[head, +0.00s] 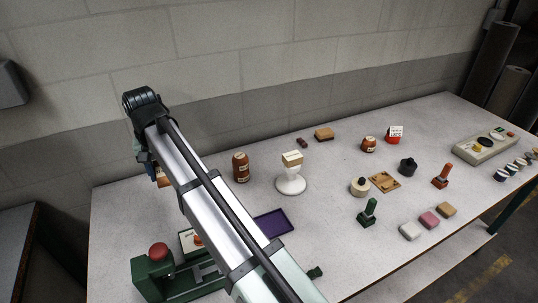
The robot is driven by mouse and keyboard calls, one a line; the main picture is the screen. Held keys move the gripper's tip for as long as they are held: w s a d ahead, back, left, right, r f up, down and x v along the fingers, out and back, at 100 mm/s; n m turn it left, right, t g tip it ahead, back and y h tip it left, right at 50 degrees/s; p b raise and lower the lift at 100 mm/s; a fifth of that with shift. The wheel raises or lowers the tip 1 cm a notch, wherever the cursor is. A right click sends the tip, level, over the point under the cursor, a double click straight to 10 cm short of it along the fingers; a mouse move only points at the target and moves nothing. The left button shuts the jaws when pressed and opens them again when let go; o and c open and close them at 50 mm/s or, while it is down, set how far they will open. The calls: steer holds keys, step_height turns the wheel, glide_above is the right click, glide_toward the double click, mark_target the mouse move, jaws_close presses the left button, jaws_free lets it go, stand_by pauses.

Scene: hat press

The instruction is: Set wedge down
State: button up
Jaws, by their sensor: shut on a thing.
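My arm runs from the bottom of the head view up to the left, and its far end bends down behind its own links. My gripper's fingers are hidden there, so I cannot see what is between them. No piece in view is clearly the wedge. A small brown piece with a pale part (162,177) shows just left of my arm, partly covered by it; I cannot tell what it is. A white pedestal stand (291,184) has a small tan-and-white block (292,157) on top.
On the grey table (330,210) are a brown jar (240,167), a purple tray (272,224) and a green press with a red knob (158,252). Stamps, round pots and colored blocks (429,219) crowd the right. A control box (484,146) sits at far right. The middle front is clear.

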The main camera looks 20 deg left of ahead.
steer(key=w+d+r, duration=0.1)
steer(key=w+d, duration=0.2)
steer(key=w, duration=0.6)
steer(key=w+d, duration=0.2)
steer(key=w, duration=0.7)
glide_above(272, 152)
step_height(272, 152, down, 5)
steer(key=shift+n, duration=0.4)
steer(key=shift+d+f, duration=0.1)
steer(key=shift+f, duration=4.95)
steer(key=shift+f, duration=0.15)
steer(key=o, duration=1.1)
steer(key=shift+c, duration=0.2)
step_height(272, 152, up, 12)
